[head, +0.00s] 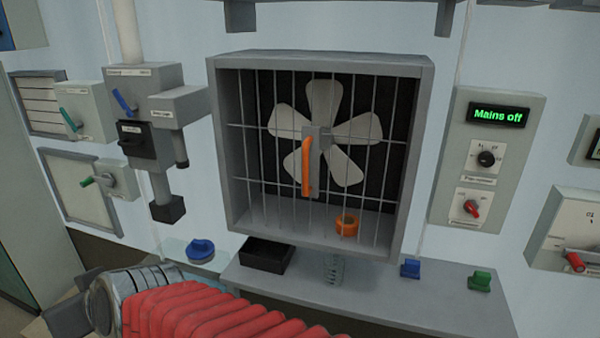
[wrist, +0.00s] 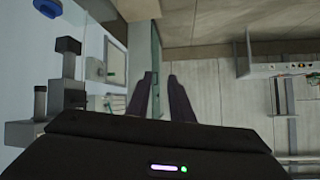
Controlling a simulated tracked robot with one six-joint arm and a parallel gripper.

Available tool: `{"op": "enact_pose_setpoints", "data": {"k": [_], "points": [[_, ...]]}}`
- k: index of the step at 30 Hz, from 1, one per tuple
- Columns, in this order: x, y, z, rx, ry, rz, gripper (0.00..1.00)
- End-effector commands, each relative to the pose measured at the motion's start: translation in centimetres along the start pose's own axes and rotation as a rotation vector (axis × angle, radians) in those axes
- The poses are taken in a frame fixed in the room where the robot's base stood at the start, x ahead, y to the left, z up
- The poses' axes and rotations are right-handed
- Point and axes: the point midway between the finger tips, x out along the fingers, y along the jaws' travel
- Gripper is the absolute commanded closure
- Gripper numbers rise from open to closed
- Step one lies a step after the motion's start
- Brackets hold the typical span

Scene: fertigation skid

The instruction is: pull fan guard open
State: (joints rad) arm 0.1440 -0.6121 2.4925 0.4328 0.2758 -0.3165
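The fan guard (head: 256,126) is a grid of thin grey bars across the front of a grey box (head: 218,150) on the wall in the head view. It looks shut, lying flush with the box front. An upright orange handle (head: 306,166) is on its middle. A pale-bladed fan (head: 345,170) and an orange ring (head: 347,223) show behind the bars. My gripper (wrist: 161,76) shows in the wrist view with its two dark fingers apart and nothing between them. It is not visible in the head view, so its distance from the handle cannot be told.
Left are switch boxes (head: 145,100). Right is a panel (head: 490,150) reading "Mains off". My red-sleeved arm crosses the lower left.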

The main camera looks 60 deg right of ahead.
Motion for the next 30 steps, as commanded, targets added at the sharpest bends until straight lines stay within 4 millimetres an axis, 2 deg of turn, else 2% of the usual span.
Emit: {"op": "enact_pose_setpoints", "data": {"k": [4,9,15,19,23,27,30], "points": [[1.0,3.3,-3.8,0.062,0.156,0.086,0.8],[0.9,8.2,-7.6,0.123,0.327,0.223,0.8],[-1.0,15.7,-9.8,0.192,0.481,0.463,0.8],[-3.2,20.7,-9.9,0.228,0.554,0.651,0.8],[-6.2,25.5,-9.0,0.259,0.599,0.859,0.8],[-10.1,29.9,-6.9,0.284,0.612,1.102,0.8],[-12.9,32.1,-5.0,0.297,0.6,1.269,0.8]]}}
